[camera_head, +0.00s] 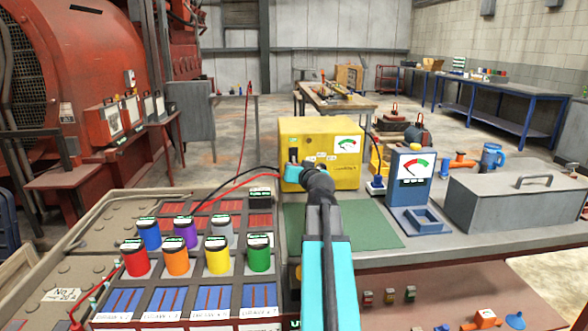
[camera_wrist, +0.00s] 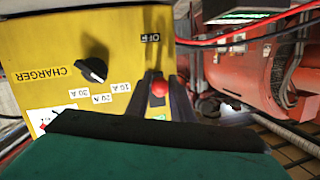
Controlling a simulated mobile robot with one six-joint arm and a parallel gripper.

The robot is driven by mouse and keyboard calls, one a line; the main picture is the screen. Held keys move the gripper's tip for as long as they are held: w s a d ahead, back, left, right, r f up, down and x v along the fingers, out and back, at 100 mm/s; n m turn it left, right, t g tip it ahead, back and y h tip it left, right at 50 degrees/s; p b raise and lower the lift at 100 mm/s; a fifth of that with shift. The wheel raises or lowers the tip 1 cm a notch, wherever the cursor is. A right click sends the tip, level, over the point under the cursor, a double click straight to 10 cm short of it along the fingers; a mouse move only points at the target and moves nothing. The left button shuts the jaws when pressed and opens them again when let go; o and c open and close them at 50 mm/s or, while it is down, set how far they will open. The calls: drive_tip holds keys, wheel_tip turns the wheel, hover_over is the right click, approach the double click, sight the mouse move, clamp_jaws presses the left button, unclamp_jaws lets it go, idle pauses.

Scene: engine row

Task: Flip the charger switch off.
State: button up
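The charger (camera_head: 325,148) is a yellow box on the bench, with a dial gauge at its upper right in the head view. The wrist view shows the charger's face (camera_wrist: 60,38) upside down, with its printed name, a black knob (camera_wrist: 94,70) and amp labels. The charger switch is a lever with a red ball tip (camera_wrist: 159,88), beside a black OFF label (camera_wrist: 150,38). My gripper (camera_wrist: 160,95) is at the charger's front, its dark fingers on either side of the red tip. They look slightly apart from it; contact is unclear. In the head view my arm hides the fingertips.
Several coloured jars (camera_head: 217,255) stand on the bench's left part. A green mat (camera_head: 370,228) lies in front of the charger. A blue gauge stand (camera_head: 411,180) and a grey lidded box (camera_head: 515,205) are to the right. Red and black cables (camera_head: 235,183) run left from the charger.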

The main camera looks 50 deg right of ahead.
drive_tip(key=o, duration=0.3)
drive_tip(key=shift+s, duration=0.1)
drive_tip(key=b+v, duration=0.1)
drive_tip(key=v, duration=0.7)
drive_tip(key=shift+s+a+b, duration=0.2)
drive_tip(key=shift+s+b, duration=0.05)
drive_tip(key=shift+b, duration=0.1)
drive_tip(key=shift+s+b, duration=0.1)
drive_tip(key=shift+b, duration=0.2)
drive_tip(key=shift+b+v, duration=2.4)
drive_tip(key=shift+b, duration=1.35)
drive_tip(key=shift+r, duration=0.1)
